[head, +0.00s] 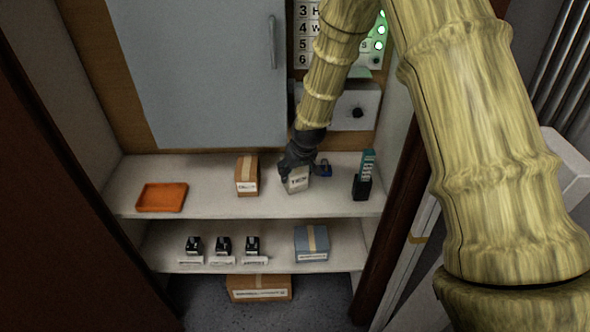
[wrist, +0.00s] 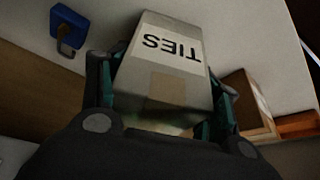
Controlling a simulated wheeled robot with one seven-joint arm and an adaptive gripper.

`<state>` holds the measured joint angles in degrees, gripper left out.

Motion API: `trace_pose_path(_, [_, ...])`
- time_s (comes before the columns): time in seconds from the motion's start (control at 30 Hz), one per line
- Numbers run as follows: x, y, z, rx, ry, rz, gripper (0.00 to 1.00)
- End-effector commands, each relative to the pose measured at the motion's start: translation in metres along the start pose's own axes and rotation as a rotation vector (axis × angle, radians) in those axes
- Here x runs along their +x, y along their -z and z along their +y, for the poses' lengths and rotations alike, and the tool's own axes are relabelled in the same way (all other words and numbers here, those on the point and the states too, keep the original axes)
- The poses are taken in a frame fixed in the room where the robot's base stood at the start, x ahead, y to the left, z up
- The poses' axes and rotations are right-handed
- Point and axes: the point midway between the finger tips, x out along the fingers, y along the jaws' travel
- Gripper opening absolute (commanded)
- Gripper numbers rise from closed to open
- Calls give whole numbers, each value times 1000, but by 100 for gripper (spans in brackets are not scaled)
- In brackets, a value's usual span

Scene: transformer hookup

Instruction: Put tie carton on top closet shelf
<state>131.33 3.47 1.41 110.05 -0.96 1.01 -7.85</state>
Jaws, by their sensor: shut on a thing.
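The tie carton (wrist: 171,62) is a small grey box with a white label reading "TIES" and a tan tape patch. My gripper (wrist: 165,95) is shut on it, with a finger on each side. In the head view the carton (head: 297,180) is at the top closet shelf (head: 218,205), right of the middle, with my gripper (head: 298,158) above and behind it. The carton looks slightly tilted there. I cannot tell whether its underside touches the shelf.
On the top shelf, a brown box (head: 247,175) stands left of the carton, a blue padlock (head: 323,169) close right, a teal-and-black item (head: 363,178) farther right, and an orange tray (head: 162,197) far left. The lower shelf holds a blue-grey box (head: 311,243) and several black devices (head: 223,246).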

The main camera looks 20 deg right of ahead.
Motion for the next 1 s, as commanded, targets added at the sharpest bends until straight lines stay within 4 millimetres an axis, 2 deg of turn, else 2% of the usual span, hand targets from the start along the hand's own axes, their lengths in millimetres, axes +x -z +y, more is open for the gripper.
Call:
trace_pose_path(0.03, [0, 0, 0, 0, 0, 0, 37])
trace_pose_path(0.07, [0, 0, 0, 0, 0, 0, 68])
trace_pose_path(0.17, [0, 0, 0, 0, 0, 0, 86])
trace_pose_path(0.2, [0, 0, 0, 0, 0, 0, 88])
trace_pose_path(0.67, [-5, 0, 0, 0, 0, 1, 88])
trace_pose_path(1.0, [-44, 1, 0, 0, 0, 2, 88])
